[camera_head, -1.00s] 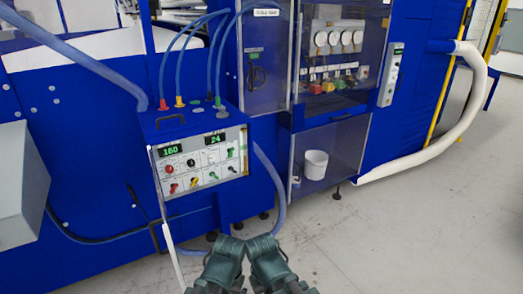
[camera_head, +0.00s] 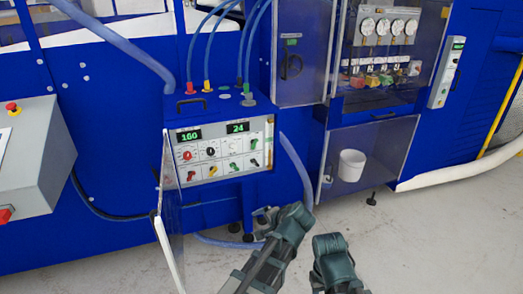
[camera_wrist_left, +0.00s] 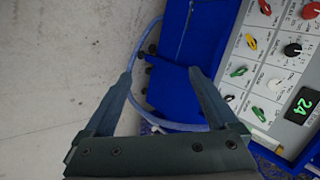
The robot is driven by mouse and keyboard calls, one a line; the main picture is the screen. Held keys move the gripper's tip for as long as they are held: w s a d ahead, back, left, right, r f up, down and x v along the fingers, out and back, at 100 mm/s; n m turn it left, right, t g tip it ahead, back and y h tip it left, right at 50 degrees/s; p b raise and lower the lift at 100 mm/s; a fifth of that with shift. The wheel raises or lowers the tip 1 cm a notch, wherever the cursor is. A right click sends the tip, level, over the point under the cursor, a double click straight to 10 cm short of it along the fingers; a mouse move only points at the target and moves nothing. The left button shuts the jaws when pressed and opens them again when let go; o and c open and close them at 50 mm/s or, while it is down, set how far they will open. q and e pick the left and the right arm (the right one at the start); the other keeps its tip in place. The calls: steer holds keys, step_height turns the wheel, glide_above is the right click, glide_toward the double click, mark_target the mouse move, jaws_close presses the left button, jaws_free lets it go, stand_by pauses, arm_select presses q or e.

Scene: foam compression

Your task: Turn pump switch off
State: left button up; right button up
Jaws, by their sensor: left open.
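The control box (camera_head: 222,108) is blue with a white front panel of knobs and small coloured switches and green displays reading 160 and 24. A red switch (camera_head: 191,175), a yellow switch (camera_head: 212,171) and green switches (camera_head: 233,167) sit in its lower part. The labels are too small to tell which is the pump switch. My left gripper (camera_head: 262,213) is below and right of the panel, apart from it. In the left wrist view its fingers (camera_wrist_left: 160,85) are spread and empty, with the panel (camera_wrist_left: 275,70) to the right.
A clear door (camera_head: 170,205) hangs open at the box's left side. Blue hoses (camera_head: 205,50) rise from the box top. A grey console (camera_head: 40,155) stands left, and a clear cabinet with a white bucket (camera_head: 351,165) right. The floor in front is free.

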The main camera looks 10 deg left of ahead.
arm_select(q)
steer(key=w+a+r+m+t+y+b, duration=0.2)
steer(key=w+r+t, duration=0.1)
steer(key=w, duration=0.3)
steer(key=w+a+r+m+t+y+b, duration=0.1)
steer(key=w+a+r+m+t+b, duration=0.15)
steer(key=w, duration=0.35)
steer(key=m+t+b, duration=0.1)
steer(key=m+t, duration=0.3)
steer(key=m, duration=0.2)
glide_toward(255, 145)
steer(key=x, duration=0.9)
steer(key=shift+f, duration=0.1)
